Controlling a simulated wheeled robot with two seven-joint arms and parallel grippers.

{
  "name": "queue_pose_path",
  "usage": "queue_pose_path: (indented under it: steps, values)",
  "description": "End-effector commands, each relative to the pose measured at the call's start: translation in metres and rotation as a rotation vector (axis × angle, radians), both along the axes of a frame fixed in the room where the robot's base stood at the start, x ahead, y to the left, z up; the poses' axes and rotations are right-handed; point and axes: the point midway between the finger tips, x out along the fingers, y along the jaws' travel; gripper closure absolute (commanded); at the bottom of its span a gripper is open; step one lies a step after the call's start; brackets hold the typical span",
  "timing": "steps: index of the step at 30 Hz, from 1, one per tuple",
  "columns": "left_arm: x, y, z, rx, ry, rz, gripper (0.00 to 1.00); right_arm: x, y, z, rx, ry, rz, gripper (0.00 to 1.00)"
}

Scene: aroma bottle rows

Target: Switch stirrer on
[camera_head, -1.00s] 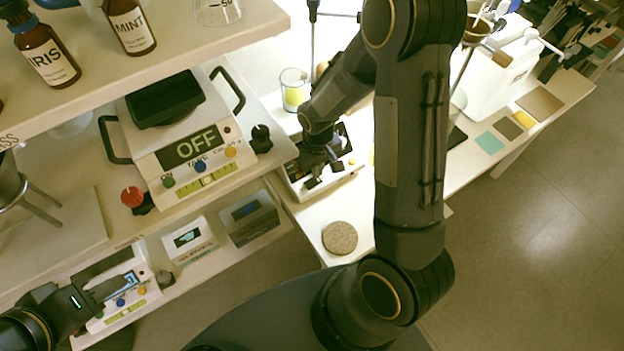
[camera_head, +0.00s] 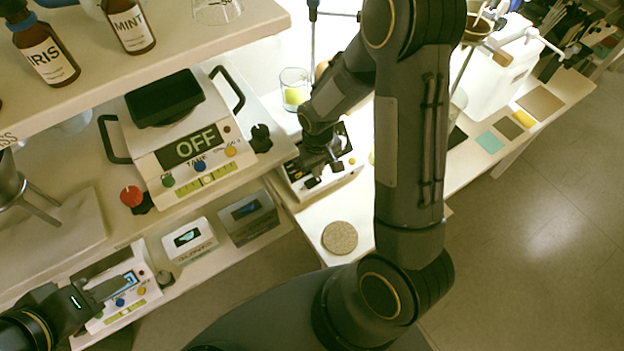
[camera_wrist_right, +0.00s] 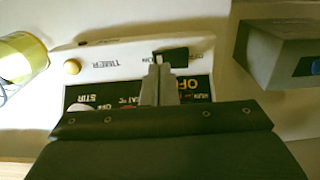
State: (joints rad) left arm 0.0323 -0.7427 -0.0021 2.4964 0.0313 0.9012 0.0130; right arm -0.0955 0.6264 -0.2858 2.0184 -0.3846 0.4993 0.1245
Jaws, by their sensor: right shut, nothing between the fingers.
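The stirrer is a white box (camera_head: 333,180) with a dark panel, on the bench in the middle of the head view. My right gripper (camera_head: 335,168) is over the stirrer's front. Its fingers (camera_wrist_right: 160,68) are shut and empty, with their tips at the black switch; I cannot tell whether they touch. My left gripper (camera_head: 112,287) is at a white device on the lower left shelf; its jaw state is unclear.
A beaker with yellow contents (camera_head: 294,92) stands behind the stirrer. A round cork-like disc (camera_head: 340,238) lies in front. A grey box (camera_wrist_right: 283,62) is at the right in the wrist view.

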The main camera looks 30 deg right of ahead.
Motion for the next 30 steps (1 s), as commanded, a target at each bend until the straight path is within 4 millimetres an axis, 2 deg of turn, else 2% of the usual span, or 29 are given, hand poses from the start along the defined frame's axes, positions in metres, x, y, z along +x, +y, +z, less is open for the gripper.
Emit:
queue_pose_path:
  steps: [30]
  values:
    - [0.000,0.000,-0.015,0.000,0.000,0.000,0.64,0.000,0.000,-0.016,0.000,0.000,0.000,1.00]
